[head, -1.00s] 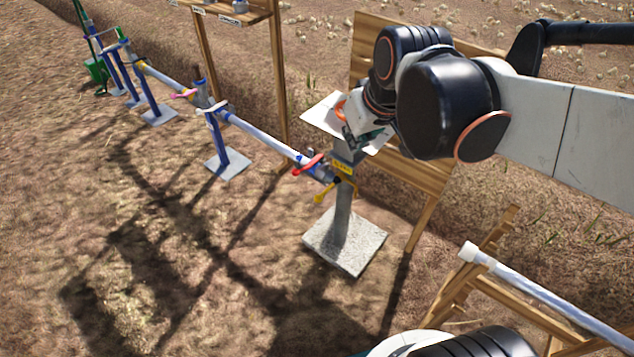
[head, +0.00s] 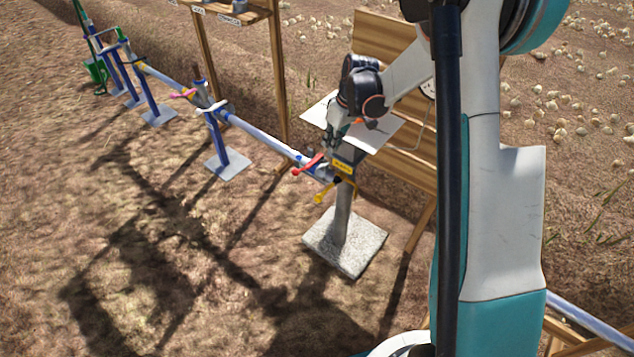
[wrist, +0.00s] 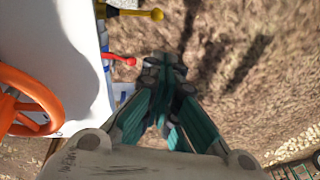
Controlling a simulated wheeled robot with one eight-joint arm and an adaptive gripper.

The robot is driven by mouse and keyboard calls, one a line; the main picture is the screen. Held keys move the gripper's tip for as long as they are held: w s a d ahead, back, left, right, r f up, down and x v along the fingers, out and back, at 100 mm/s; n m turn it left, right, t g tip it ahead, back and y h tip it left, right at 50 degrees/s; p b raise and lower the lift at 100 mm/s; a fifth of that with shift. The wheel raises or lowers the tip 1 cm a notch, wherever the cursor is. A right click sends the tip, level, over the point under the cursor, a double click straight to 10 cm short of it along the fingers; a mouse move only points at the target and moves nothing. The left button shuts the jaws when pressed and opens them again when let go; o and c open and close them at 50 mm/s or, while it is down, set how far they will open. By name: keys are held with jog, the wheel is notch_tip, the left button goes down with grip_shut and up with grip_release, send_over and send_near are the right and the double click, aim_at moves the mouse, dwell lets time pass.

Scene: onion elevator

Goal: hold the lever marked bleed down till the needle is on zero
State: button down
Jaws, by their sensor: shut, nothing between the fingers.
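The post (head: 341,212) stands on a square concrete slab. A small yellow label (head: 342,168) is on its upper part, its lettering too small to read. A yellow lever (head: 325,192) juts out below the label; it also shows in the wrist view (wrist: 140,13) with a ball end. A red lever (head: 306,166) sits at the pipe's end and in the wrist view (wrist: 120,59). I cannot tell which lever is marked bleed. My gripper (head: 331,152) is shut and empty near the post's top; in the wrist view its fingertips (wrist: 165,70) are apart from both levers. No gauge needle is visible.
A white plate (head: 375,137) tops the post, with an orange wheel (wrist: 30,92) beside my gripper in the wrist view. A wooden board (head: 385,45) stands behind. The pipe (head: 262,135) runs off left on blue stands. Soil in front is clear.

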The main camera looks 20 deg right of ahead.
jog(key=n, duration=0.1)
send_over(327, 189)
jog(key=s, duration=0.2)
jog(key=s+d+f+x, duration=0.1)
jog(key=d+x, duration=0.1)
jog(key=x, duration=0.7)
jog(key=shift+s+d+g+y, duration=0.1)
jog(key=shift+s+g+y, duration=0.1)
jog(key=shift+g+y, duration=0.2)
jog(key=b+x, duration=0.6)
jog(key=x, duration=0.8)
jog(key=shift+s, duration=0.1)
